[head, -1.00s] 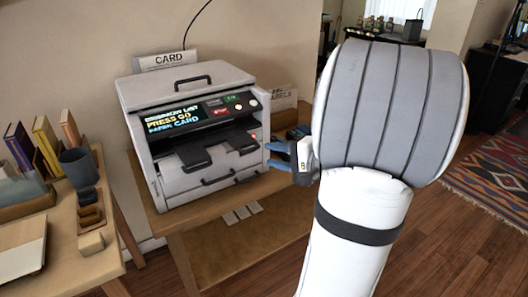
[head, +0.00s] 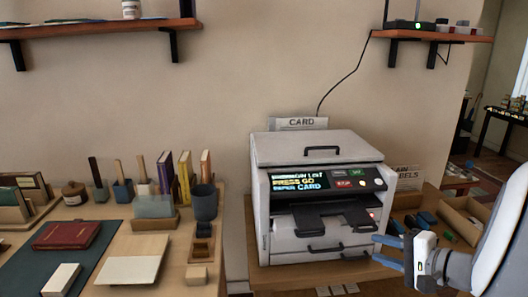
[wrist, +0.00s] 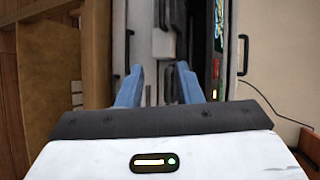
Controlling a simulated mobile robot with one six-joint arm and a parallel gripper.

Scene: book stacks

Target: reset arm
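My gripper (head: 377,250) is at the right in the head view, in front of the lower right of the grey card machine (head: 312,152). Its two blue fingers also show in the wrist view (wrist: 158,84), apart with nothing between them, so it is open. They point toward the machine's front, which appears turned sideways there. My white arm is cut off by the head view's right edge.
The machine stands on a wooden table (head: 405,283) beside a labels box (head: 405,178) and an open cardboard tray (head: 462,222). At left, a desk holds a red book (head: 68,235), upright books and a dark cup (head: 204,203). Wall shelves (head: 105,30) hang above.

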